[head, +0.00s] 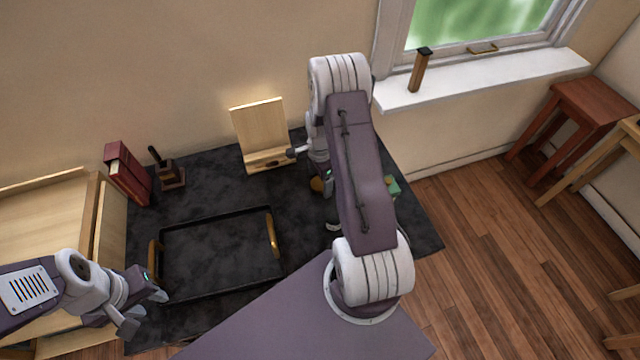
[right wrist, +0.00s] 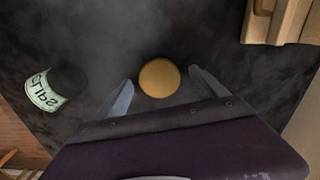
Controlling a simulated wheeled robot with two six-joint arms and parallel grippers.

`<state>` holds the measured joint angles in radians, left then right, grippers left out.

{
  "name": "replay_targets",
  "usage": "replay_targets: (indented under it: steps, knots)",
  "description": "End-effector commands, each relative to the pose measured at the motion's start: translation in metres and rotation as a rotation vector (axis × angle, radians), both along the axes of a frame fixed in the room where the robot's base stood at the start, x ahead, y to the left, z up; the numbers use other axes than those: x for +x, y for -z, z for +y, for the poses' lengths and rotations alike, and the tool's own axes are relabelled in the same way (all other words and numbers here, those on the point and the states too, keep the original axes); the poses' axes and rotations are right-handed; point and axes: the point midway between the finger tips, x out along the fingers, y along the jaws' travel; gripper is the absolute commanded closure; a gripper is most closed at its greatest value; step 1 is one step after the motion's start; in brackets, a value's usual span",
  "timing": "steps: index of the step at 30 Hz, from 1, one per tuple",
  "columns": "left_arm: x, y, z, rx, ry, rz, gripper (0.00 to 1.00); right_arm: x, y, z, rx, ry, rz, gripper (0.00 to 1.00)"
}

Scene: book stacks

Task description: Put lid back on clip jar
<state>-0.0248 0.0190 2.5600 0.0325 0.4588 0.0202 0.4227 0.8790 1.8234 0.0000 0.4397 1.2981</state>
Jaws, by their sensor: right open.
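The lid, a round tan disc (right wrist: 159,78), lies on the dark table top between the fingers of my right gripper (right wrist: 160,80), which is open. In the head view the lid (head: 317,184) shows beside my right arm, which hides part of that area. In the head view only a green bit of the jar (head: 393,187) shows past my arm. My left gripper (head: 147,311) is open and empty, near the tray's left side.
A black tray (head: 222,288) with wooden handles lies on the dark table. A wooden stand (head: 262,130), a stamp-like object (head: 171,176) and red books (head: 126,175) stand along the back. A window sill (head: 490,82) and stools (head: 583,115) are to the right.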

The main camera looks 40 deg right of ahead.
Motion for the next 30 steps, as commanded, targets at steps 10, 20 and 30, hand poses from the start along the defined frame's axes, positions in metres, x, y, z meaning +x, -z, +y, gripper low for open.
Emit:
replay_targets:
  steps: [10, 20, 30]
  knots:
    - [0.0, 0.0, 0.0, 0.0, 0.0, 0.0, 0.64, 0.0, 0.004, 0.0, 0.0, 0.0, -0.001, 0.19]
    - [0.0, 0.0, 0.0, 0.0, 0.0, 0.0, 0.64, 0.0, 0.004, 0.0, 0.0, 0.0, -0.001, 0.82]
    - [0.0, -0.003, 0.0, 0.0, 0.0, 0.0, 0.64, 0.001, -0.022, -0.001, -0.002, 0.0, -0.005, 0.83]
